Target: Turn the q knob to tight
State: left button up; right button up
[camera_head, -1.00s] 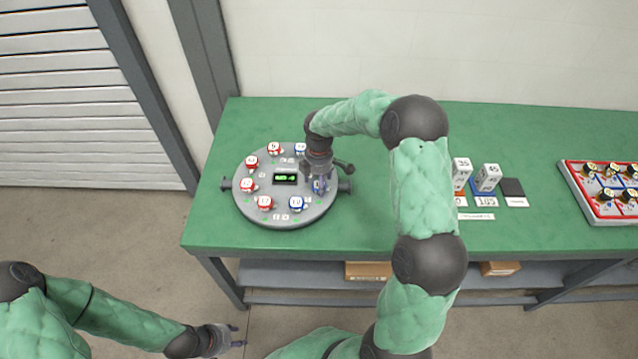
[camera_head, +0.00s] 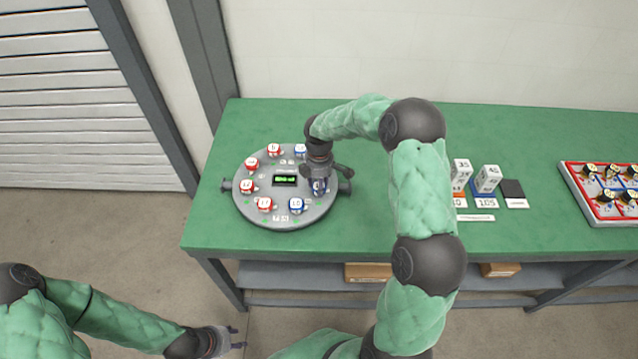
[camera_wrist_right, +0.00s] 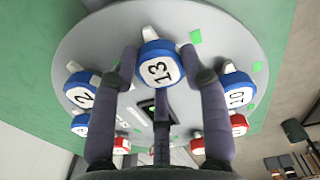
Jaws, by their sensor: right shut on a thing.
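A round grey plate (camera_head: 262,218) on the green table carries red and blue capped knobs in a ring and a small display (camera_head: 285,180) with green text, too small to read. My right gripper (camera_head: 319,183) comes down on the plate's right side. In the right wrist view its fingers (camera_wrist_right: 161,62) are shut on a blue and white knob (camera_wrist_right: 157,70) marked 13. A blue knob marked 10 (camera_wrist_right: 239,91) and one ending in 2 (camera_wrist_right: 85,95) flank it. I see no q label. My left gripper (camera_head: 236,338) is open and empty, in front of the table.
White blocks (camera_head: 487,179) with numbers stand on coloured pads right of my right arm. A red-edged board (camera_head: 604,207) with black knobs lies at the far right. Boxes (camera_head: 368,272) sit on the shelf below.

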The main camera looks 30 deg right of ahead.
jog(key=m, duration=0.8)
jog(key=shift+m, duration=0.3)
jog(key=m, duration=0.4)
jog(key=shift+b, duration=0.3)
jog(key=shift+m+b, duration=0.3)
jog(key=shift+m, duration=2.2)
jog(key=o, duration=1.2)
jog(key=shift+c, duration=0.2)
